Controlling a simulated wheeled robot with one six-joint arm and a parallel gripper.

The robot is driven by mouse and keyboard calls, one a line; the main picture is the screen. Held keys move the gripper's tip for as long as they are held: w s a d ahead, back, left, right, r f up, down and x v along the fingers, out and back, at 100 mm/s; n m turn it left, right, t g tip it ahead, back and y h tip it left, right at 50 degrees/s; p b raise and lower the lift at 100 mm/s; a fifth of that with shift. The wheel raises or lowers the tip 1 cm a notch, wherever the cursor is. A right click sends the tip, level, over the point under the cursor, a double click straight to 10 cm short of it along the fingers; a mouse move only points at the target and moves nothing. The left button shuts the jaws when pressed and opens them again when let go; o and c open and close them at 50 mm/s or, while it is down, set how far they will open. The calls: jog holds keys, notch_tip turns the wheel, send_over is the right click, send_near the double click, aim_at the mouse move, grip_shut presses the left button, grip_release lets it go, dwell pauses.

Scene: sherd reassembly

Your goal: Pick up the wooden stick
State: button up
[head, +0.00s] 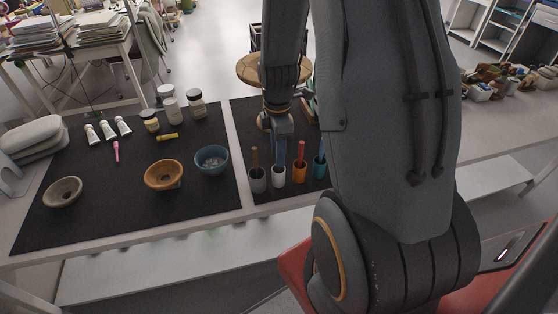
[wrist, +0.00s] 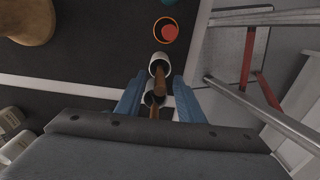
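My gripper (head: 280,152) points down over the row of cups in the head view. In the wrist view its two blue fingers (wrist: 159,79) are apart, so it is open. A brown wooden stick (wrist: 161,85) stands in a white cup (head: 278,183) and shows between the fingertips; I cannot tell whether they touch it. In the head view, the fingers hide this stick. A second brown stick (head: 255,157) stands in a grey cup (head: 258,184), to the left of the white cup. In the wrist view it shows nearer my palm, partly hidden.
To the right stand an orange cup (head: 300,174) with a red stick and a teal cup (head: 319,171). Bowls, jars and paint tubes lie on the left dark mat (head: 110,215). A round wooden stool (head: 250,68) stands behind. The table's front edge is close to the cups.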

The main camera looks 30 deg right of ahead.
jog(key=shift+f, duration=0.4)
grip_shut()
notch_tip(320, 180, up, 9)
jog(key=shift+r+b, duration=0.1)
jog(key=shift+b, duration=0.8)
jog(key=shift+r, duration=0.45)
